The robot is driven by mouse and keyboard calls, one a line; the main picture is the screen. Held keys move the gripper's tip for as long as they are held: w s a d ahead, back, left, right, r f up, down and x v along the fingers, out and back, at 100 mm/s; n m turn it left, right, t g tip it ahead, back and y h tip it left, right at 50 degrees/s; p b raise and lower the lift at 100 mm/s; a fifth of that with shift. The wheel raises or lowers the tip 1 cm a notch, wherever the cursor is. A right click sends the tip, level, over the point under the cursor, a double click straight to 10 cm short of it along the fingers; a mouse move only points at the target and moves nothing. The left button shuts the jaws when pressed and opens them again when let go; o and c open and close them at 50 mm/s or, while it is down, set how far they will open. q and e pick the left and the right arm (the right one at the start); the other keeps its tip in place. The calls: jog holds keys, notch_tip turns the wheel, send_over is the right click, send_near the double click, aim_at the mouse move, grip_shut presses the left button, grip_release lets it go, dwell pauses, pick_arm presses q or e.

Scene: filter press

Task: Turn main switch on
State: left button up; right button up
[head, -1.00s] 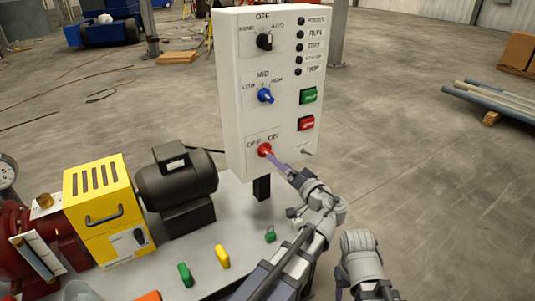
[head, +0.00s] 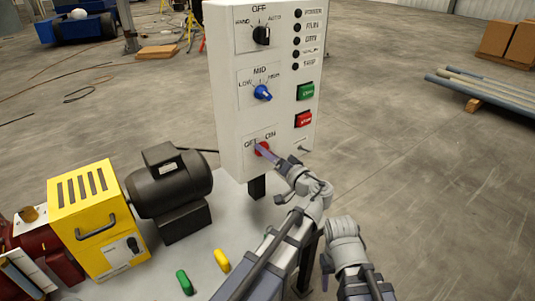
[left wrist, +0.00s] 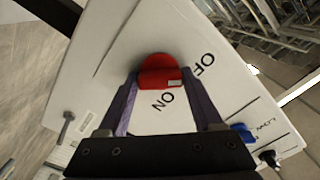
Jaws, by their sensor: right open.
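The main switch (head: 263,149) is a red rotary knob low on the front of the white control box, between OFF and ON labels. In the left wrist view the red knob (left wrist: 158,68) has a raised bar with a pale mark at its right end, towards the labels. My left gripper (left wrist: 160,82) has a purple finger at each side of this bar, with no clear gap. In the head view my left gripper (head: 266,153) reaches the knob from the lower right and partly covers it. My right gripper (head: 326,268) is open and empty, below and right of the box.
The control box (head: 230,130) also bears a black selector (head: 262,35), a blue selector (head: 262,92), a green button (head: 306,91), a red button (head: 303,119) and a small toggle. A black motor (head: 170,185) and yellow unit (head: 95,215) stand left on the bench.

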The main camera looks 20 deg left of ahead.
pick_arm(q)
jog(key=c, duration=0.9)
jog(key=shift+m, duration=0.4)
jog(key=shift+f+m, duration=0.1)
jog(key=shift+m, duration=8.6)
jog(key=o, duration=1.4)
